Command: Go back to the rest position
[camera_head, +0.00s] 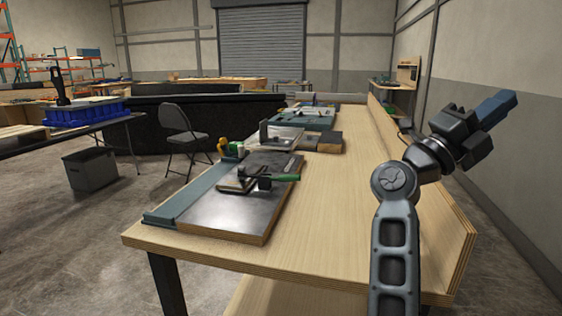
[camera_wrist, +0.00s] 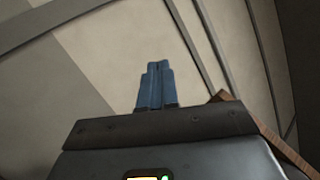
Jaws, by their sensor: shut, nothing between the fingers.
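My gripper (camera_head: 496,108) is raised at the right of the head view, above the right side of the workbench and in front of the grey wall. Its blue fingers are together and empty, pointing up and to the right. In the wrist view the blue fingers (camera_wrist: 156,85) are pressed side by side with nothing between them. Behind them are the wall and its grey beams. My gripper touches nothing.
A long wooden workbench (camera_head: 345,195) runs away from me. On its left lie a dark metal plate (camera_head: 222,207) and a green-handled tool (camera_head: 285,178). A folding chair (camera_head: 182,135) and a grey bin (camera_head: 90,170) stand to the left. The bench's right half is mostly bare.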

